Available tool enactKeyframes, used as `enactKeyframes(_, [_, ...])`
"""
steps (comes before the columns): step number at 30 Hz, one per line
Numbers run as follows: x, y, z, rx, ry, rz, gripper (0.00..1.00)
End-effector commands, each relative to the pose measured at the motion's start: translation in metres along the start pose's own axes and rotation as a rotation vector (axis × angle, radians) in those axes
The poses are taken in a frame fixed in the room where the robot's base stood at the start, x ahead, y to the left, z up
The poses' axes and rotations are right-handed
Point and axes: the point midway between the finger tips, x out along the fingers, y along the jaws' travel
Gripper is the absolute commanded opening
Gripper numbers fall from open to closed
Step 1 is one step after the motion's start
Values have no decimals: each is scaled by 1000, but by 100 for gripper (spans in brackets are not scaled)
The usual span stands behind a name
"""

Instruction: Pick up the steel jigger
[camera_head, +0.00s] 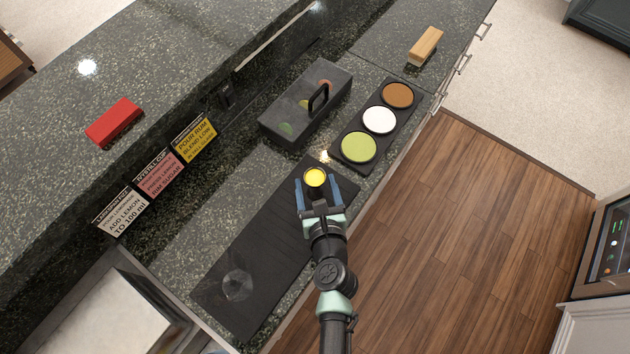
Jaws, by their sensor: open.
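A small round cup with a dark rim and a bright yellow inside (315,177) stands at the far end of the black bar mat (262,247); it appears to be the steel jigger, though its sides are mostly hidden. My gripper (319,191) is open, with one blue finger on the left of the cup and one on the right. I cannot tell whether either finger touches it. A clear glass-like object (236,286) is on the near end of the mat.
A dark tray (367,129) with green, white and orange-brown dishes lies beyond the mat, beside a lidded translucent caddy (291,122). Printed cards (160,173) stand along the raised ledge at left. A red block (114,121) and wooden block (425,46) lie farther off.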

Motion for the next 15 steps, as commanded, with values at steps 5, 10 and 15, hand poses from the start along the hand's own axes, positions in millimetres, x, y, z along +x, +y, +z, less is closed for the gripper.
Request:
enactKeyframes(5, [28, 1, 1, 0, -3, 2, 76])
enactKeyframes(10, [39, 1, 1, -1, -1, 1, 76])
enactKeyframes(15, [39, 1, 1, -1, -1, 1, 76])
